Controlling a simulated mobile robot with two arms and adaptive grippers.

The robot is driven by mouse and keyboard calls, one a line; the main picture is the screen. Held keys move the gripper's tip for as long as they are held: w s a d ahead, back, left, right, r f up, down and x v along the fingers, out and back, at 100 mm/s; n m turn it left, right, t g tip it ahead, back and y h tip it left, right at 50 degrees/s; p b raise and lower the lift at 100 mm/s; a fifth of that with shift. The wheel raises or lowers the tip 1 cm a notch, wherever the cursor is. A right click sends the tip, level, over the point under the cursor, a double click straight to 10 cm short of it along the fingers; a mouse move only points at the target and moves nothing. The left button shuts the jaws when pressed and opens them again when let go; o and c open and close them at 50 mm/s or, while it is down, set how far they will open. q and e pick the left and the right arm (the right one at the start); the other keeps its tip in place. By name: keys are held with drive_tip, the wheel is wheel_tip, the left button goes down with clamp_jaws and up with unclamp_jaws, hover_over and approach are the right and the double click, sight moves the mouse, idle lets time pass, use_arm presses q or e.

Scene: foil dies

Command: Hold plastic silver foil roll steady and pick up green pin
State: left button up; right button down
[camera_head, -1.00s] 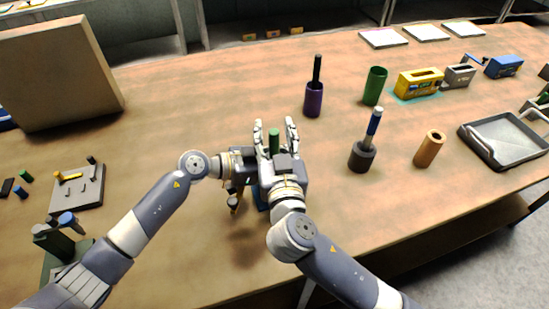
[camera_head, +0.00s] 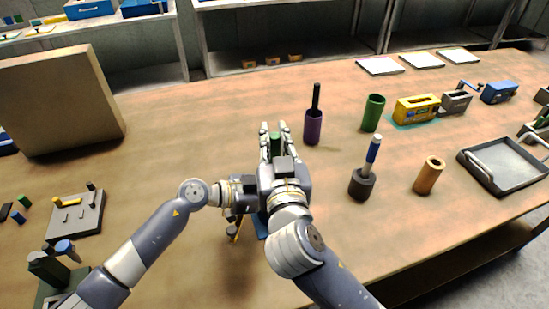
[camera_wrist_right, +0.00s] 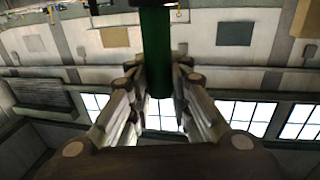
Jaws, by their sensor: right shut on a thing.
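A dark green pin (camera_head: 275,144) stands upright between the fingers of my right gripper (camera_head: 277,134) in the head view. The fingers are shut on it. In the right wrist view the green pin (camera_wrist_right: 157,50) rises as a dark green cylinder between both fingers. My left gripper (camera_head: 237,195) is just left of and partly behind the right one; its fingers are mostly hidden, so I cannot tell their state. I cannot make out a silver foil roll. A small blue object (camera_head: 261,226) shows beneath the grippers, mostly covered.
A grey pegboard (camera_head: 75,216) lies left, below a large box (camera_head: 60,100).

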wheel_tip(320, 180, up, 11)
drive_tip(key=shift+r, duration=0.2)
use_arm(q)
drive_tip(key=shift+c, duration=0.2)
drive_tip(key=o, duration=1.5)
drive_tip(key=shift+a, duration=0.1)
